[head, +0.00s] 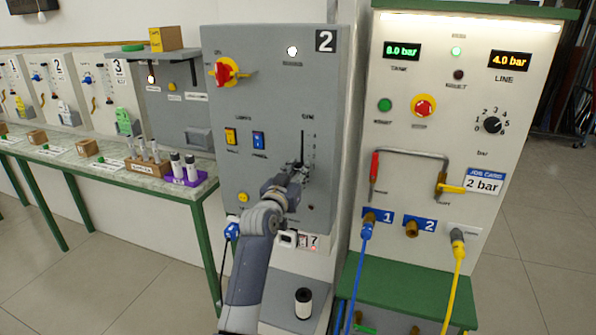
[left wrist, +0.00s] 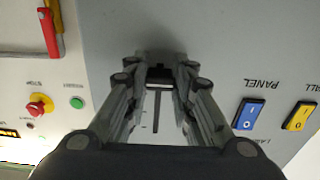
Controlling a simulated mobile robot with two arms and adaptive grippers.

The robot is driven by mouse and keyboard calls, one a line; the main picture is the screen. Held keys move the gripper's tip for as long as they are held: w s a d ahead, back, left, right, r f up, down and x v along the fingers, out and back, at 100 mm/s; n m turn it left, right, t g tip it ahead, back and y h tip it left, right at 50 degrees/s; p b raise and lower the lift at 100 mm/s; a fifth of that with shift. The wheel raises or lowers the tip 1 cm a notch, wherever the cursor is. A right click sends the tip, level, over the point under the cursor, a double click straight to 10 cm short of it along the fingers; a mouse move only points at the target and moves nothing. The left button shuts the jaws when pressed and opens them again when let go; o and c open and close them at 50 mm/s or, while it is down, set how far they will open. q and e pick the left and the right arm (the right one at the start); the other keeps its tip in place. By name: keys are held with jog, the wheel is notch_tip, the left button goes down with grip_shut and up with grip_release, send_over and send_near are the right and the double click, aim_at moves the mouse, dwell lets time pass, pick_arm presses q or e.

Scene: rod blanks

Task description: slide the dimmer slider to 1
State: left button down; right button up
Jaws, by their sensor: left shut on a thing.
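The dimmer slider's dark vertical slot (head: 302,143) is on the right part of the grey panel marked 2 (head: 265,95), with small scale marks beside it, too small to read. My left gripper (head: 297,168) is at the lower part of this slot, and the slot shows above it. In the left wrist view, which is upside down, my left gripper (left wrist: 160,75) is shut on the dark slider knob (left wrist: 160,73), and the slot (left wrist: 157,110) runs away from it between the fingers. In the head view the knob is hidden by the gripper. My right gripper is not in view.
A red rotary switch on yellow (head: 226,71), a yellow rocker (head: 231,136) and a blue rocker (head: 258,140) are on the same panel. A bench with rods (head: 150,180) is at left.

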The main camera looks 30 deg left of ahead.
pick_arm(q)
jog(key=shift+f, duration=0.35)
jog(key=c, duration=1.8)
grip_release()
jog(key=o, duration=0.4)
jog(key=shift+o, duration=0.2)
jog(key=shift+r, duration=0.1)
jog(key=v, duration=1.2)
